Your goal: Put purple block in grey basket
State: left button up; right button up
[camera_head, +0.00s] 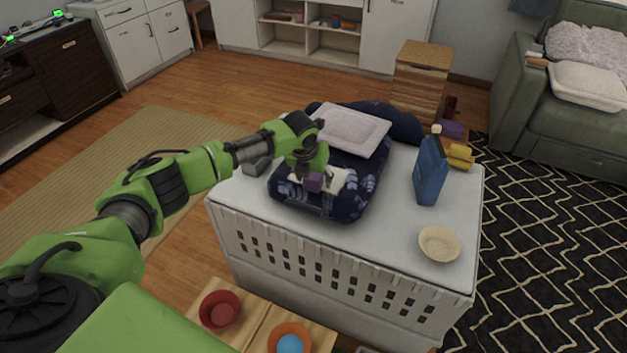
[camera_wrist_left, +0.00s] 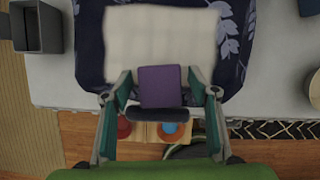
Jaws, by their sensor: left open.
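A purple block (camera_head: 313,182) is at the front of the navy patterned pet bed on the white table. It also shows in the left wrist view (camera_wrist_left: 162,84), in front of a white cushion (camera_wrist_left: 160,40). My left gripper (camera_head: 309,178) is open over the block. In the left wrist view its fingers (camera_wrist_left: 160,92) stand on either side of the block; I cannot tell whether they touch it. A grey basket (camera_wrist_left: 38,24) shows at the upper left there, and beside the pet bed in the head view (camera_head: 257,166), partly hidden by my arm. My right gripper is out of view.
Another purple item (camera_head: 452,129) lies behind. A red bowl (camera_head: 220,309) and an orange bowl (camera_head: 289,338) are below in front.

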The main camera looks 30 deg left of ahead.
pick_arm(q)
jog(key=c, duration=1.3)
jog(key=shift+r, duration=0.6)
jog(key=s+d+r+b, duration=0.1)
jog(key=s+d+r, duration=0.8)
jog(key=s+r, duration=0.2)
jog(key=shift+r, duration=0.45)
